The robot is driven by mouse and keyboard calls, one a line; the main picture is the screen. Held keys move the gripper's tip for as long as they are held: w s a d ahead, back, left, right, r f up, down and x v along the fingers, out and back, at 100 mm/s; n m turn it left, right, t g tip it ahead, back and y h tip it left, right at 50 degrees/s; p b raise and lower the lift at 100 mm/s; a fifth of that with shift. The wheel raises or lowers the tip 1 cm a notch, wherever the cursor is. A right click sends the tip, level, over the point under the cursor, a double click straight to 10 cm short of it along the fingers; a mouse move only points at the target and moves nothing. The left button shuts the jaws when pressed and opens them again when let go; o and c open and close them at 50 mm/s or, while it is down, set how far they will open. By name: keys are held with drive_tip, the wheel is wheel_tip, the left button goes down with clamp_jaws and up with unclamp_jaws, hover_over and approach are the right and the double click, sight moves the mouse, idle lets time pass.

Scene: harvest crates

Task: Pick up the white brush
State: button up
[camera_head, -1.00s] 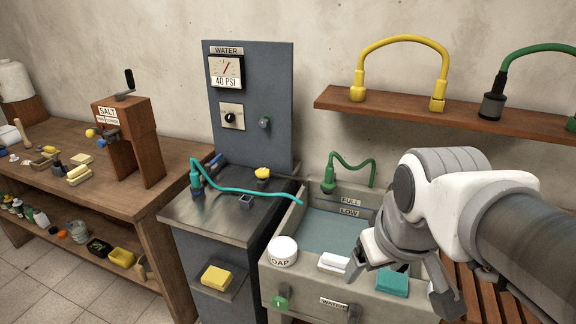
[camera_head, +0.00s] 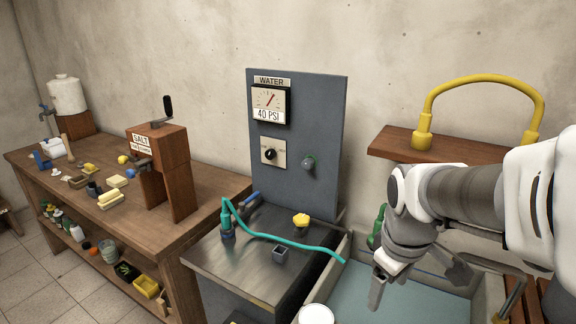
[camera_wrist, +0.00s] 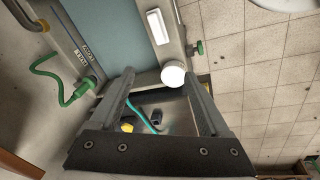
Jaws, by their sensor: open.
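The white brush (camera_wrist: 158,26) shows in the wrist view as a small white block on the sink's rim, near the top of the picture. It is outside the head view now. My gripper (camera_wrist: 159,78) is open, with empty space between its two dark fingers. The brush lies beyond the fingertips, apart from them. In the head view my gripper (camera_head: 416,280) hangs over the sink (camera_head: 346,245), pointing downward.
A round white soap tub (camera_wrist: 173,75) sits beside the brush on the rim, near one fingertip; its lid (camera_head: 316,315) shows at the head view's bottom edge. A green valve (camera_wrist: 197,48) sticks out of the sink's front. A teal hose (camera_head: 285,241) crosses the metal counter (camera_head: 235,265).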

drive_tip(key=w+d+f+n+b, duration=0.1)
drive_tip(key=f, duration=0.8)
drive_tip(key=w+d+f+n+g+b, duration=0.1)
drive_tip(key=d+f+n, duration=0.1)
drive_tip(key=f, duration=0.7)
drive_tip(key=w+d+f+n+g+y+b, duration=0.1)
drive_tip(key=f, duration=0.8)
drive_tip(key=shift+w+d+f+n, duration=0.15)
drive_tip(key=shift+w+d+n, duration=0.05)
drive_tip(key=shift+w+n, duration=0.2)
clamp_jaws()
